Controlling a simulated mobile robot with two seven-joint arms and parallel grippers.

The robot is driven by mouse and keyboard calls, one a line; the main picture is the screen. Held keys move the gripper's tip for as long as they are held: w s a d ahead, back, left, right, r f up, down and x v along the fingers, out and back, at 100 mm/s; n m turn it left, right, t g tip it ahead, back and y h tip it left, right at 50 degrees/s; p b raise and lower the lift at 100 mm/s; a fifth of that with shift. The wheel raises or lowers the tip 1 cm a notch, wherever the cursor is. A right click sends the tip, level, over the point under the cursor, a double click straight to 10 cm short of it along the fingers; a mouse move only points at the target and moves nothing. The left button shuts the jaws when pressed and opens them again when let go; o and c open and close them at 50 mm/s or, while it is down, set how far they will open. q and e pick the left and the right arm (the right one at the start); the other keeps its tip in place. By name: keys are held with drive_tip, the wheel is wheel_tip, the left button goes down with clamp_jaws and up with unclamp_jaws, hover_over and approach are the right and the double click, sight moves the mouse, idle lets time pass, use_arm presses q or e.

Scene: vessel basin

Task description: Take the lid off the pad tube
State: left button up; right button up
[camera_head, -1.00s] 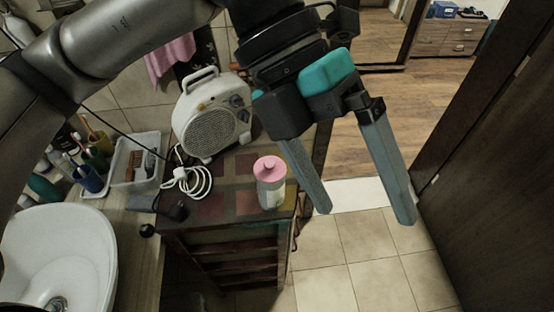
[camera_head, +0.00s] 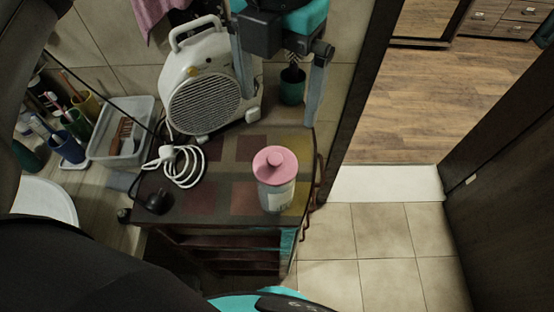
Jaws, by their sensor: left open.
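The pad tube (camera_head: 277,196) stands upright near the front right corner of a small tiled cabinet. It is clear and pale, with a light label low on its side. Its pink lid (camera_head: 275,165) with a small knob sits on top. My left gripper (camera_head: 281,121) hangs in from the top of the picture, behind the tube in the view. Its two grey fingers point down, spread apart with nothing between them, and touch neither tube nor lid. My right gripper is not in view.
A white fan heater (camera_head: 205,100) and its coiled white cable (camera_head: 183,165) stand left of the tube. A clear bin (camera_head: 121,140) and cups are further left. The cabinet top (camera_head: 232,200) is bare beside the tube.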

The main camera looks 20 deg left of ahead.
use_arm(q)
hover_over(275, 159)
drive_tip(key=w, duration=0.1)
wheel_tip(275, 159, down, 7)
drive_tip(key=shift+f, duration=0.2)
drive_tip(key=f, duration=0.2)
drive_tip(key=s+f+p, duration=0.1)
drive_tip(key=f, duration=0.1)
drive_tip(key=shift+f, duration=0.8)
drive_tip(key=c, duration=1)
drive_tip(key=shift+o, duration=0.2)
drive_tip(key=shift+r, duration=0.15)
